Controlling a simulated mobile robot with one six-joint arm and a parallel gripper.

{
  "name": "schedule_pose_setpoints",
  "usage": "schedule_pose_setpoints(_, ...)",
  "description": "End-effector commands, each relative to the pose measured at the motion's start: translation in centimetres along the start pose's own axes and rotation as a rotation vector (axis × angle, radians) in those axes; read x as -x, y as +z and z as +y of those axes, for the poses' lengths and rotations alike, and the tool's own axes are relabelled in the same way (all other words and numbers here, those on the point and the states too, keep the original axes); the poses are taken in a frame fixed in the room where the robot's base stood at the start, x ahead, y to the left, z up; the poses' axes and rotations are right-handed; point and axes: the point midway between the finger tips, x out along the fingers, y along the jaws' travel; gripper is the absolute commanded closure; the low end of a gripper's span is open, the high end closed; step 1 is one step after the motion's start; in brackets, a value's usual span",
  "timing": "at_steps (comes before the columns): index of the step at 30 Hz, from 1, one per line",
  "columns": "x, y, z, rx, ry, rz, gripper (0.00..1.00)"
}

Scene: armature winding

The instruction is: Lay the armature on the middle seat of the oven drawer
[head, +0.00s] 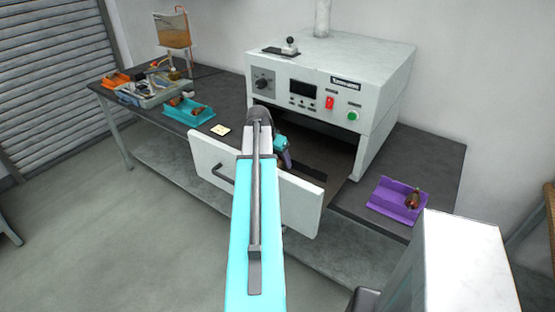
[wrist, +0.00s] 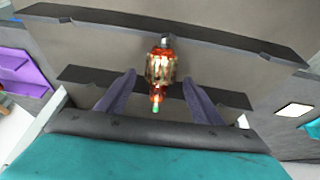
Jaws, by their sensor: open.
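The armature (wrist: 161,68), with a copper-red wound body and a pale green tip, lies across the two dark notched rails of the oven drawer. Its far shaft end is at the middle notch of the far rail (wrist: 215,38), and its near end is over the near rail (wrist: 85,75). My gripper (wrist: 159,84) is open, its purple fingers on either side of the armature with gaps. In the head view my gripper (head: 284,152) is over the pulled-out drawer (head: 300,203). My arm hides the armature and most of the drawer inside there.
The white oven (head: 385,75) stands open behind the drawer. A purple tray (head: 382,199) holding another copper part (head: 412,199) is on the bench at right. A teal tray (head: 190,113), a pale square (head: 220,130) and a winding machine (head: 150,90) stand at left.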

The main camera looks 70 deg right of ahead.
Motion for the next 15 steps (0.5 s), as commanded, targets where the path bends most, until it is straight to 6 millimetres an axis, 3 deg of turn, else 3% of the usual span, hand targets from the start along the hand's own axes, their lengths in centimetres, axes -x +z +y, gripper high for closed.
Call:
schedule_pose_setpoints(8,0.7,-0.1,-0.1,0.000,-0.002,0.001,0.40)
schedule_pose_setpoints(15,2.4,-0.1,-0.1,-0.001,-0.003,0.002,0.40)
